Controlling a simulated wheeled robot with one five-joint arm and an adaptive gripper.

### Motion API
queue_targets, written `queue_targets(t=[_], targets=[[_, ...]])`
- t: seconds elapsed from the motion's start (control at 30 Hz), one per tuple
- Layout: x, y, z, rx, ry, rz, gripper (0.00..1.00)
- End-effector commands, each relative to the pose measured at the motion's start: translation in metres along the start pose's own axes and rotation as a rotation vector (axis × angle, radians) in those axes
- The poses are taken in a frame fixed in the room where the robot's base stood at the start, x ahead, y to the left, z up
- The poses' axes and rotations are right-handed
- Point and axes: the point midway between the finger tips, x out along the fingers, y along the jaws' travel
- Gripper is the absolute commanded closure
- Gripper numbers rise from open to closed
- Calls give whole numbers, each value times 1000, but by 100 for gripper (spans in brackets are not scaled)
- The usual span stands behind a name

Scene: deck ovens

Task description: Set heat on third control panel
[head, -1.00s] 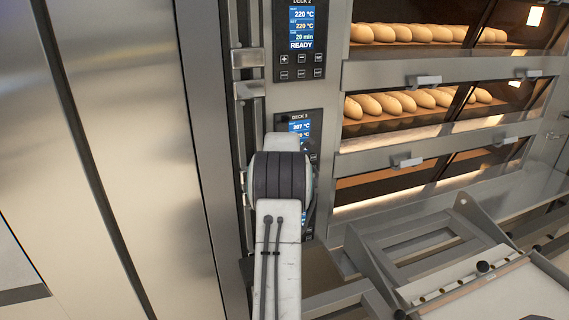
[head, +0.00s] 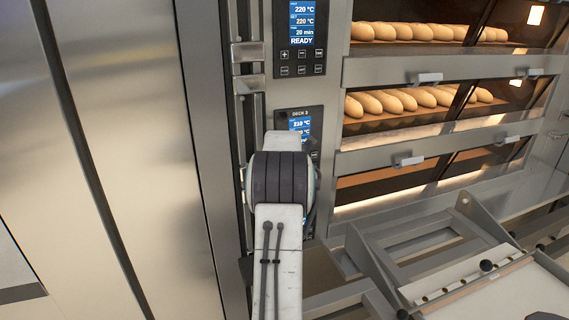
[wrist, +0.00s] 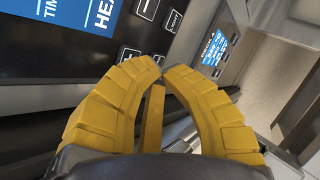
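The third control panel (head: 285,120), labelled DECK 3, is a dark panel with a blue display (head: 300,124) at the centre of the head view. My arm covers most of its lower part. The display's top line seems to read about 210 °C; its lower lines are hidden. In the wrist view, a near panel shows part of a blue display (wrist: 85,12) with "TIME" and "HEA", with buttons (wrist: 175,20) beside it. My gripper (wrist: 161,68) has yellow fingers curved together, tips meeting near the lower buttons, nothing between them. I cannot tell whether they touch.
The DECK 2 panel (head: 300,40) above reads READY. Another panel with a blue display (wrist: 215,48) is at the right of the wrist view. Oven decks with bread loaves (head: 420,97) and handles (head: 408,161) stand right. A metal frame (head: 400,262) is at lower right.

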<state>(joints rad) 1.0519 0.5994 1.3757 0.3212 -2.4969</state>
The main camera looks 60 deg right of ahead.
Motion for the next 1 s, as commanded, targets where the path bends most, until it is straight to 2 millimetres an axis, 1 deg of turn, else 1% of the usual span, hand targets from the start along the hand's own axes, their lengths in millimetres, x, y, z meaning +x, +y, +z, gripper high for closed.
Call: queue_targets(t=[0.53,1.0], targets=[[0,0,1,0,0,0,100],[5,5,4,0,1,2,100]])
